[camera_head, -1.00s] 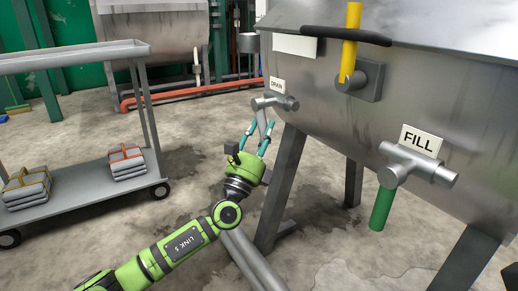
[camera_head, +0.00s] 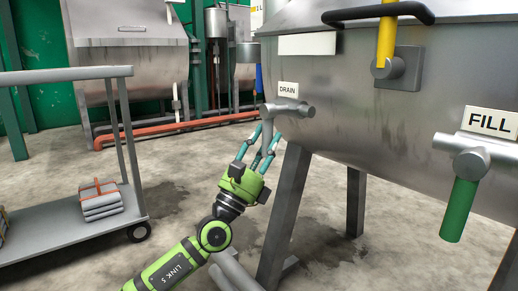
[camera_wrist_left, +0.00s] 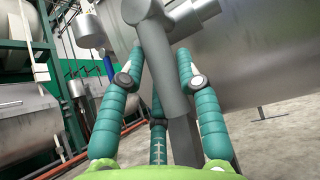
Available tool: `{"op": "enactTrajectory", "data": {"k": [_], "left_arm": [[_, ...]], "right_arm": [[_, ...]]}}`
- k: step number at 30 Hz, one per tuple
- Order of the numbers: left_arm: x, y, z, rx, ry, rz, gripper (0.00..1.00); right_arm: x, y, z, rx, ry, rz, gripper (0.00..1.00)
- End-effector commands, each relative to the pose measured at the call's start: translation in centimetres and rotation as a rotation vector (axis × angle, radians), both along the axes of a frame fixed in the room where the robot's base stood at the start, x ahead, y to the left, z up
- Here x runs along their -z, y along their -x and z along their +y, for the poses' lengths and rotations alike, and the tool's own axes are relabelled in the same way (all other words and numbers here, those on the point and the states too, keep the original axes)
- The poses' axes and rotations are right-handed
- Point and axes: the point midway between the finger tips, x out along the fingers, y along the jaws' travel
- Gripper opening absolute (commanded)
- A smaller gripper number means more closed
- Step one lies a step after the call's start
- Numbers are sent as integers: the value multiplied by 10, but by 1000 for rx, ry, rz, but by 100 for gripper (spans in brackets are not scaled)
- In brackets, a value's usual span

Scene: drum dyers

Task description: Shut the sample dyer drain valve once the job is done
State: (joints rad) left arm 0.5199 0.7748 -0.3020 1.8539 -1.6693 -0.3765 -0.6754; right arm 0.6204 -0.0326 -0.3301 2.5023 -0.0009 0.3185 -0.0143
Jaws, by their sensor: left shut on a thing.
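The sample dyer drain valve (camera_head: 288,110) sits on the steel drum under the DRAIN label (camera_head: 288,89). Its grey handle points downward from the valve body. My left gripper (camera_head: 265,138) reaches up from below, shut on this handle with its teal fingers around it. In the left wrist view the grey handle (camera_wrist_left: 155,62) runs down between the fingers of the left gripper (camera_wrist_left: 160,78). The fingers partly hide the handle's lower end in the head view. My right gripper is not in view.
A fill valve with a green handle (camera_head: 459,210) hangs to the right under the FILL label (camera_head: 490,122). The drum's leg (camera_head: 285,215) stands close to my left gripper. A grey cart (camera_head: 70,222) is at the left, with open floor between.

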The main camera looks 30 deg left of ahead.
Motion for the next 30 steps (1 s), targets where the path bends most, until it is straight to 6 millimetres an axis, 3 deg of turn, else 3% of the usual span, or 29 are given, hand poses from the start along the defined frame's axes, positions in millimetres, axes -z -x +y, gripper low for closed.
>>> {"op": "enactTrajectory", "data": {"k": [12, 13, 14, 15, 25, 30], "left_arm": [[-3, 0, 1, -15, -20, -9, 0], [-3, 0, 1, -15, -21, -8, 41], [-3, 0, 0, -15, -21, -8, 53], [-3, 0, 0, -13, -19, -8, 59], [0, 0, 0, -9, -14, -4, 59], [11, 9, 2, -10, -17, 0, 59]], "right_arm": [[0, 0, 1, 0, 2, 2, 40], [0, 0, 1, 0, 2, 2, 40], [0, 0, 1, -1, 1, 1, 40], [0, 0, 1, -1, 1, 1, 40], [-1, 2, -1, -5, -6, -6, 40], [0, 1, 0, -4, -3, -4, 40]]}}
